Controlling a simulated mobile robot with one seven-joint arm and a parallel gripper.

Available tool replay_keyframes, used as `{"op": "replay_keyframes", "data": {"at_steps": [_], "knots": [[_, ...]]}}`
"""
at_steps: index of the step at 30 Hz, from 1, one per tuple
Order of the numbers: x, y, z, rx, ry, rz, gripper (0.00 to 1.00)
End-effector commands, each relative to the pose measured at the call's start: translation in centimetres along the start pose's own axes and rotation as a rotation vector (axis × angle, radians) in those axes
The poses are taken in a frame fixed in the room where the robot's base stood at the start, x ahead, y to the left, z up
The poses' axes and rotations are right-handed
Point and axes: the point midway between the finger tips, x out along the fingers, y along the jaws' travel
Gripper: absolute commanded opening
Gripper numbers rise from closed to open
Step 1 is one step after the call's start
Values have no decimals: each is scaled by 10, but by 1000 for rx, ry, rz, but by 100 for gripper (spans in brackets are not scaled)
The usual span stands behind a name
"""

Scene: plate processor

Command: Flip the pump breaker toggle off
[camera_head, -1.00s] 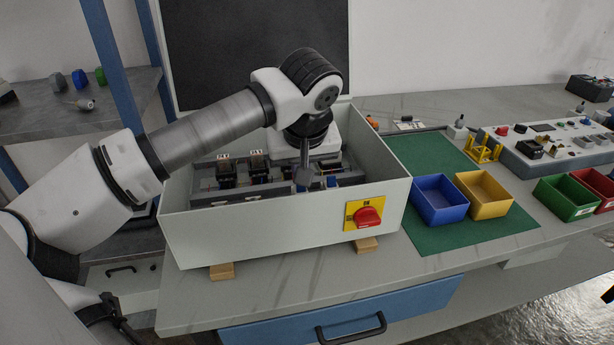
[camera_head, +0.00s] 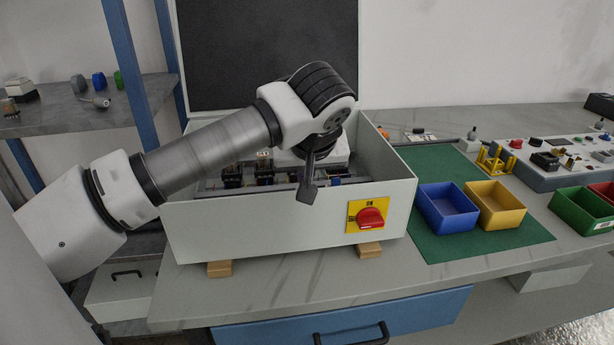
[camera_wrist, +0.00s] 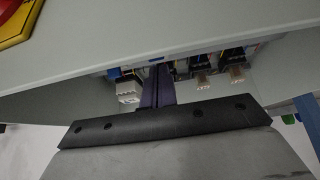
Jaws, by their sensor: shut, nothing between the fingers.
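The grey open-topped enclosure (camera_head: 240,228) stands on the bench in the head view. Inside it are several dark breaker-like devices (camera_head: 232,176) on rails; they also show in the wrist view (camera_wrist: 205,62), with small pale labels. I cannot tell which is the pump breaker, nor its toggle position. My gripper (camera_wrist: 158,86) is shut and empty, its dark fingers reaching towards the devices, beside a white block (camera_wrist: 128,90). I cannot tell whether the fingers touch anything.
The front wall carries a red rotary switch (camera_head: 370,218) on a yellow plate. A blue bin (camera_head: 446,212) and a yellow bin (camera_head: 496,208) stand right of the enclosure on a green mat (camera_head: 450,246). The enclosure walls surround the working space.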

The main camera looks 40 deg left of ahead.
Motion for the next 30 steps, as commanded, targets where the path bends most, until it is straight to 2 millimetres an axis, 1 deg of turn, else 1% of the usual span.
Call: {"op": "replay_keyframes", "data": {"at_steps": [5, 15, 26, 30], "knots": [[-2, 0, -1, -1, -1, 0, 0], [-14, 0, -9, -1, -1, 0, 0], [-14, 0, -9, -1, -2, 0, 0], [-15, 3, -10, 1, -2, 0, 0]]}}
